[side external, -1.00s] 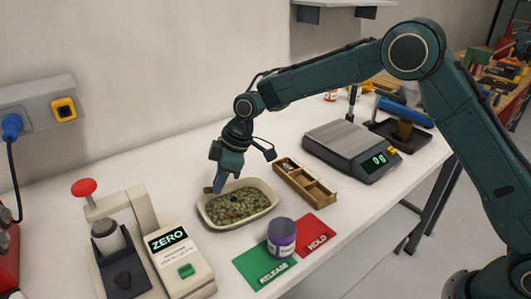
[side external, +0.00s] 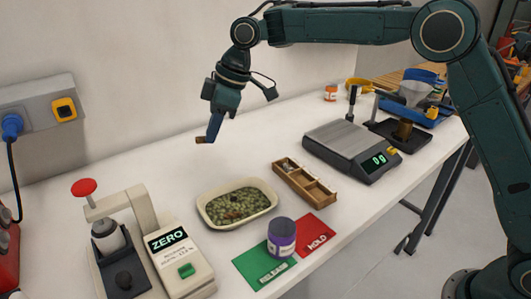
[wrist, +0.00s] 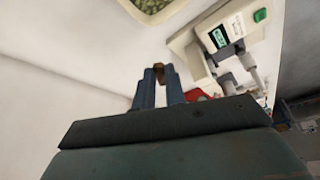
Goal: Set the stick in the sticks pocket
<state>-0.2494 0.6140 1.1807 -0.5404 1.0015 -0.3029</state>
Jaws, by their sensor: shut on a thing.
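My gripper (side external: 209,138) is shut on a small brown stick (side external: 201,140), held well above the table at the back, up and left of the bowl. In the wrist view the brown stick (wrist: 160,73) shows between the blue fingertips. The wooden tray (side external: 305,182) with several pockets lies on the table to the right of the bowl. Small pale and dark bits lie in its far pocket; the other pockets look empty. I cannot tell which pocket is labelled for sticks. The cream bowl (side external: 274,203) of green pellets stands below my gripper, with some dark bits among them.
A purple-labelled jar (side external: 282,238) stands between green RELEASE (side external: 258,277) and red HOLD (side external: 322,229) cards. A scale (side external: 345,137) stands behind the tray. A moisture meter (side external: 175,262) with a red-knobbed press is front left. The table at back left is clear.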

